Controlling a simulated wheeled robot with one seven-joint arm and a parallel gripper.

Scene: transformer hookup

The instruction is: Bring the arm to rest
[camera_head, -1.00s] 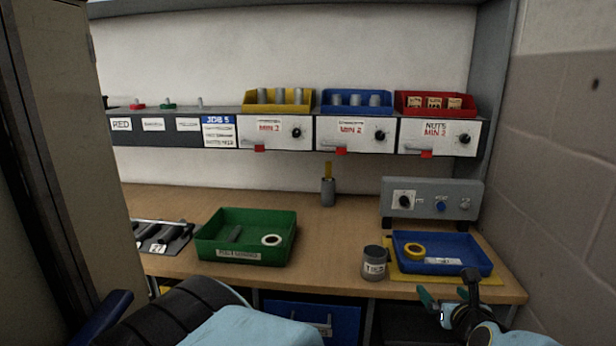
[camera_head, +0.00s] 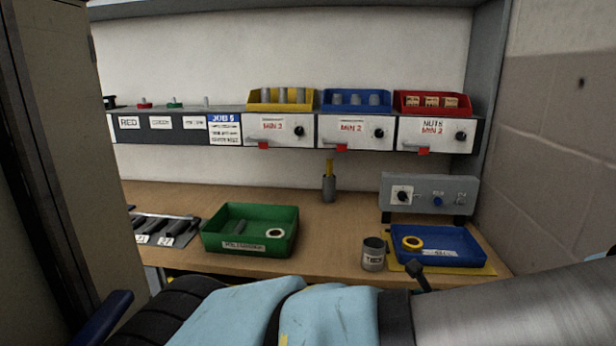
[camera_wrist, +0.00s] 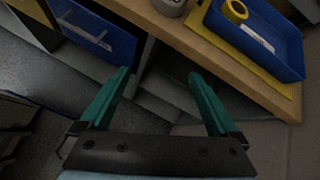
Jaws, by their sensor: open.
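My gripper (camera_wrist: 163,98) shows in the wrist view with its two green fingers spread wide apart and nothing between them. It is in front of and below the edge of the wooden workbench (camera_wrist: 222,52), over the floor and the space under the bench. In the head view my arm crosses the lower part of the picture from left to right, and the gripper's fingers do not show there.
On the workbench (camera_head: 310,228) stand a green tray (camera_head: 250,228), a grey can (camera_head: 374,255), and a blue tray (camera_head: 437,246) with a yellow tape roll (camera_head: 413,243). A wall (camera_head: 558,150) is at the right. A blue drawer (camera_wrist: 95,28) is below the bench.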

